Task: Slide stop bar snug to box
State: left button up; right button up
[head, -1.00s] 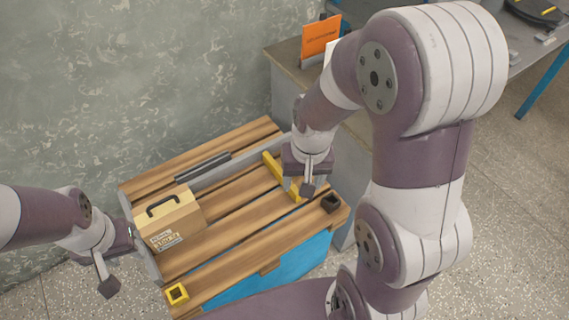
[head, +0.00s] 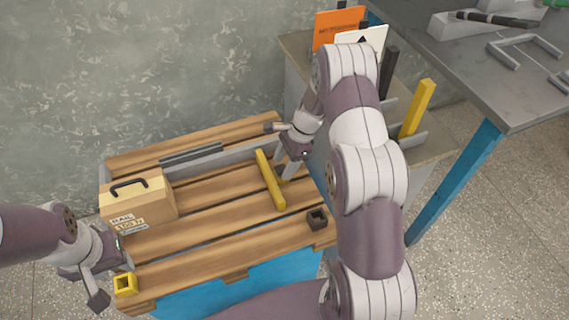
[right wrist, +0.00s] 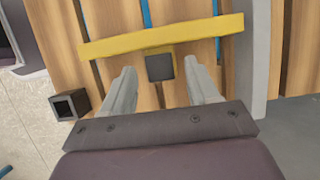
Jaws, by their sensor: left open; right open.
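The stop bar (head: 268,182) is a yellow bar lying across the wooden slats, right of the box and apart from it. The tan box (head: 138,198) has a black handle and a printed label, and stands at the left of the pallet. My right gripper (head: 284,150) is open at the bar's right side. In the right wrist view its fingers (right wrist: 162,76) stand either side of a small dark block (right wrist: 160,67) against the yellow bar (right wrist: 158,38), with gaps showing. My left gripper (head: 108,278) is open and empty at the pallet's left front corner.
A grey rail (head: 230,158) runs along the pallet's back, with dark strips by it. A yellow square socket (head: 125,284) and a dark one (head: 317,219) sit at the front corners. Slats between box and bar are clear. A grey bench (head: 500,75) stands right.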

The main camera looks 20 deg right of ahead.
grip_shut()
jog(key=shift+a+r, duration=0.1)
jog(key=shift+a, duration=0.3)
jog(key=a+p, duration=0.2)
jog(key=a, duration=0.6)
jog(key=w+a+p, duration=0.1)
jog(key=a, duration=0.7)
jog(key=a+p, duration=0.2)
jog(key=a, duration=0.6)
jog(key=shift+w+a+p, duration=0.15)
jog(key=shift+w+p, duration=0.05)
jog(key=shift+p, duration=0.1)
grip_release()
jog(key=p+v, duration=0.3)
jog(key=v, duration=0.9)
jog(key=shift+r, duration=0.3)
